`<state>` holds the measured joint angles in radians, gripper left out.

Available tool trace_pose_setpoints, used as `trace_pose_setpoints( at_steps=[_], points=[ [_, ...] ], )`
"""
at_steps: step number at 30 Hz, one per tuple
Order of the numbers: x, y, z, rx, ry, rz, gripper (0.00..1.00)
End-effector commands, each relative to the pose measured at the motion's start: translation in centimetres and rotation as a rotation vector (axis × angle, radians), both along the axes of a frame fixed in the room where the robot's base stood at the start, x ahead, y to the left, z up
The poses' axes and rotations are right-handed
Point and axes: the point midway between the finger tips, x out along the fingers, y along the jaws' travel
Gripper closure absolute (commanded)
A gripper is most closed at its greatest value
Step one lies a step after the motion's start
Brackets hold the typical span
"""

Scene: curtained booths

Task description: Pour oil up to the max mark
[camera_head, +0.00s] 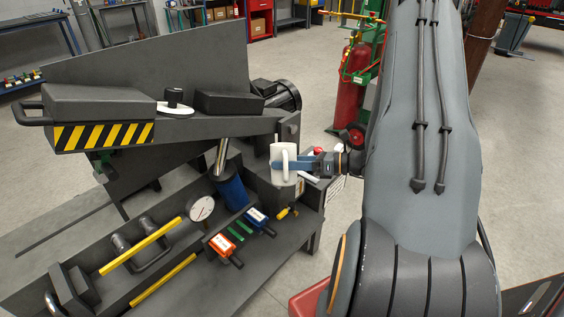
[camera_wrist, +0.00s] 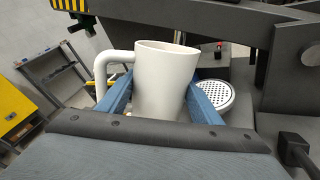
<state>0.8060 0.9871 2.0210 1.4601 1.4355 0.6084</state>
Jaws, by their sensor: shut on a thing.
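A white jug (camera_head: 284,178) with a loop handle is at the right end of the dark grey machine. My gripper (camera_head: 292,166) is shut on the jug, coming in from the right. In the wrist view the jug (camera_wrist: 163,85) stands between my blue fingers (camera_wrist: 160,104), looks close to upright, and has its handle to the left. A round perforated metal strainer (camera_wrist: 214,95) shows behind it and to the right, apart from the jug as far as I can tell. The jug's contents, any oil level and the max mark cannot be seen.
The machine carries a striped arm (camera_head: 104,135), a pressure gauge (camera_head: 201,209), a blue cylinder (camera_head: 231,191) and red and blue levers (camera_head: 221,244). A red gas cylinder (camera_head: 351,80) stands on a green cart behind my arm. Open floor lies behind the machine.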

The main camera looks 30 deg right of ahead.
Motion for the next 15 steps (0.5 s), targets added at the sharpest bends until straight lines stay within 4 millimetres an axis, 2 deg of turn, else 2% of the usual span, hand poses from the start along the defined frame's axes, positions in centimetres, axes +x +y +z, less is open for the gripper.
trace_pose_setpoints(
  at_steps=[15],
  points=[
    [0.0, -0.04, -0.1, 0.018, 0.037, 0.001, 0.8]
  ],
)
